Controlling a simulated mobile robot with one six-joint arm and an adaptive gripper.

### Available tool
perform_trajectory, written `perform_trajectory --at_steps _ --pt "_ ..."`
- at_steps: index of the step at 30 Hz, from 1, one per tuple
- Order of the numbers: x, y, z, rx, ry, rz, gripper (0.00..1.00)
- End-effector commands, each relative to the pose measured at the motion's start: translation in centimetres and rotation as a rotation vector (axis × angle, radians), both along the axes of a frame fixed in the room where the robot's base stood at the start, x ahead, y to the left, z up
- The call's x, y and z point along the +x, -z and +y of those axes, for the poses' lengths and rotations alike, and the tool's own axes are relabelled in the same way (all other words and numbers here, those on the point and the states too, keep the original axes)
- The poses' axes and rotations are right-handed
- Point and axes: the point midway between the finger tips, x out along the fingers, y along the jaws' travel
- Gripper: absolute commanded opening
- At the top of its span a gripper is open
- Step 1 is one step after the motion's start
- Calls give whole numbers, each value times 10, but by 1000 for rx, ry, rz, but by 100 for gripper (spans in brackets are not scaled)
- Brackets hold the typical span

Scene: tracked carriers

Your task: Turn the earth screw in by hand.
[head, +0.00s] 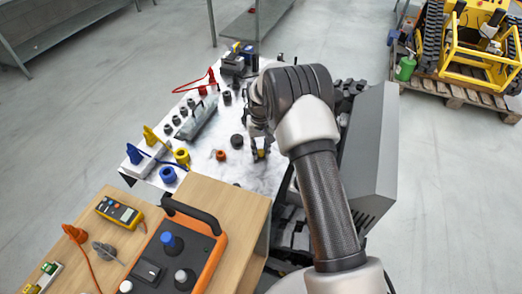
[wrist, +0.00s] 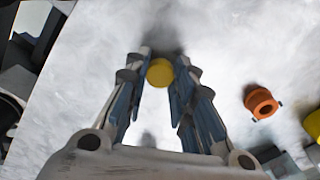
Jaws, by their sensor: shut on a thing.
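The earth screw (wrist: 160,72) shows as a round yellow head between my fingertips in the wrist view. In the head view it is a small yellow spot (head: 261,154) under the end of my arm. My gripper (wrist: 160,78) points down at the pale plate (wrist: 235,40) and is shut on the yellow head from both sides. It also shows in the head view (head: 259,151), partly hidden by my wrist. The screw's shank and any hole beneath it are hidden, so I cannot tell how deep it sits.
An orange ring-like part (head: 220,155) lies close to the left of my gripper, with a black knob (head: 237,141) behind it. Yellow (head: 182,157) and blue (head: 168,174) sockets stand farther left. A tall grey panel (head: 370,150) stands close on the right.

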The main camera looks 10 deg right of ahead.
Motion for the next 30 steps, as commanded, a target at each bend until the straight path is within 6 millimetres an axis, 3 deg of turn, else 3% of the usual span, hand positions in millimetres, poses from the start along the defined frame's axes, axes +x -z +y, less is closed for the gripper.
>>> perform_trajectory --at_steps 5,16,17,27,30 --pt "0 0 0 0 142 0 6" --pt "0 0 0 0 725 0 6" --pt "0 0 0 0 729 0 24" --pt "0 0 0 0 721 0 47" --pt "0 0 0 0 721 0 47"
